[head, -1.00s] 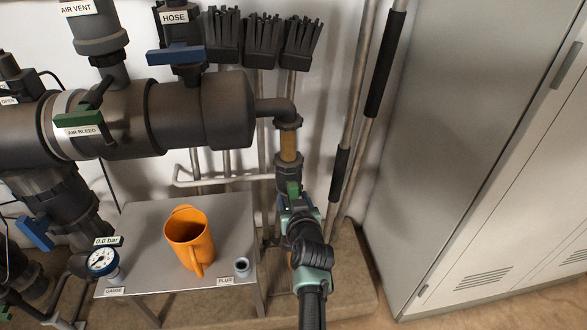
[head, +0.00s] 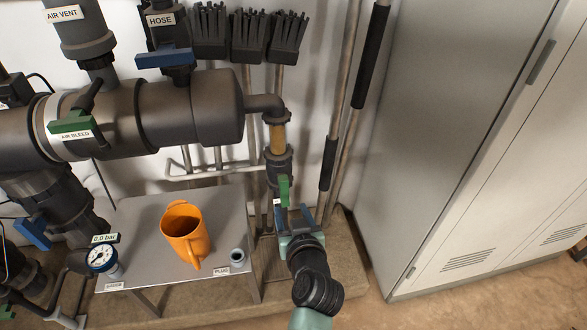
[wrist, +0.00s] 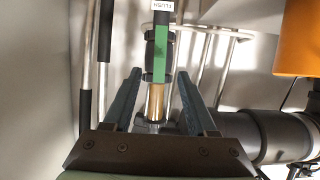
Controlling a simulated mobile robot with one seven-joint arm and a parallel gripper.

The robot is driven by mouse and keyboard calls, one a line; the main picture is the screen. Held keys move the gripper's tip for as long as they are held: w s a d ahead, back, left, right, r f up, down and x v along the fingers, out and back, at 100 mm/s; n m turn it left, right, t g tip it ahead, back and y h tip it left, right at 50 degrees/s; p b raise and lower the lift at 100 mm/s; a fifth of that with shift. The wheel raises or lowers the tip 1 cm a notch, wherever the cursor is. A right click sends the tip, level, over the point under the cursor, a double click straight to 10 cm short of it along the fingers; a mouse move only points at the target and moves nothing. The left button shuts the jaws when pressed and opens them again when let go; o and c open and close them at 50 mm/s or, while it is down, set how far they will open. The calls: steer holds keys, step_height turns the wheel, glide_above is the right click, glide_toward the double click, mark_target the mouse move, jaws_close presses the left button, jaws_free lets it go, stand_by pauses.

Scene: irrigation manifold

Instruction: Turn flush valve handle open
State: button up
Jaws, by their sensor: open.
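The green flush valve handle (head: 284,190) is on the lower end of the vertical pipe below the brass section. In the wrist view the handle (wrist: 160,52) runs lengthwise along the pipe, beside the FLUSH label (wrist: 162,5). My gripper (head: 294,211) is open, just below and in front of the handle in the head view. In the wrist view its two fingers (wrist: 158,74) stand either side of the pipe line, with nothing held. The handle shows between and beyond the fingertips; I cannot tell whether anything touches. Part of the lower valve is hidden behind my gripper.
A steel table (head: 143,228) at left holds an orange jug (head: 185,236), a gauge (head: 102,258) and a plug (head: 237,257). Brush poles (head: 347,130) lean just right of the valve. A grey cabinet (head: 450,130) stands farther right. The main manifold (head: 160,112) is upper left.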

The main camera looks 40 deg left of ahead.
steer(key=shift+v, duration=1)
